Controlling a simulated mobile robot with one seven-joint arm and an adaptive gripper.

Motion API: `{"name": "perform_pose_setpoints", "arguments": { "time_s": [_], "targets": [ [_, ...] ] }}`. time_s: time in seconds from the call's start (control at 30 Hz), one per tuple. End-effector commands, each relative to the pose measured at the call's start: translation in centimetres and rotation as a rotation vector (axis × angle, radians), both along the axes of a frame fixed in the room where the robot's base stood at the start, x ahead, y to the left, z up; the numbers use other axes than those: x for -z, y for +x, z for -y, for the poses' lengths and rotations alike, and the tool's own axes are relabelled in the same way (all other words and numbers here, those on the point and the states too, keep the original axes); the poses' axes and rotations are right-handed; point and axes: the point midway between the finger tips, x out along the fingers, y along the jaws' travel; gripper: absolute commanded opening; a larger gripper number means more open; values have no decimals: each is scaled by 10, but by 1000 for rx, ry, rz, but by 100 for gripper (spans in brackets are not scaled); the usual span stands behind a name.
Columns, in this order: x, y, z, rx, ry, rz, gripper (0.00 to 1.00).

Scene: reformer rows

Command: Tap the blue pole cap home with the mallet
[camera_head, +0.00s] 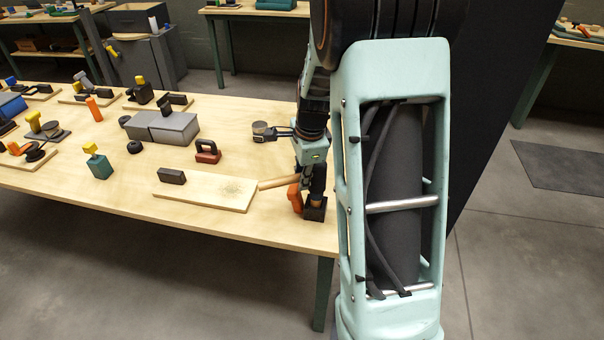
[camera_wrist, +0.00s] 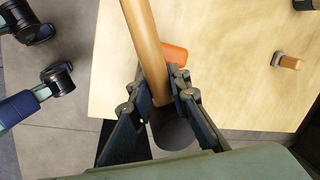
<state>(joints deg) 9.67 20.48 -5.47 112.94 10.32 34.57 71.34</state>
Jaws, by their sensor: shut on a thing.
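My gripper (camera_wrist: 165,95) is shut on the mallet, whose pale wooden handle (camera_wrist: 148,40) runs up the wrist view from between the fingers. The handle (camera_head: 278,182) also shows in the head view, at the table's front right, pointing left over a pale board. An orange part (camera_wrist: 175,54) lies beside the handle, and a dark cylinder (camera_wrist: 174,133) shows below the fingers. I cannot tell which of these belongs to the mallet's head. None shows in the wrist view.
The pale board (camera_head: 225,195) carries a dark block (camera_head: 172,176). A red-brown piece with a black handle (camera_head: 207,152) and grey blocks (camera_head: 174,128) stand behind it. A teal block with yellow top (camera_head: 98,164) stands left. The table's front left strip is bare.

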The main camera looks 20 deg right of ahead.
Motion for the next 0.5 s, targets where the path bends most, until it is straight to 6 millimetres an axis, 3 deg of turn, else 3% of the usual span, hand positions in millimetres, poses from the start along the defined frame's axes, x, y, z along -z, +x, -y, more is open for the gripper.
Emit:
{"name": "perform_pose_setpoints", "arguments": {
  "time_s": [0.27, 0.5],
  "targets": [
    [-9, 0, 1, 1, -1, 1, 0],
    [-37, 1, 1, 1, -2, 2, 0]
  ]
}}
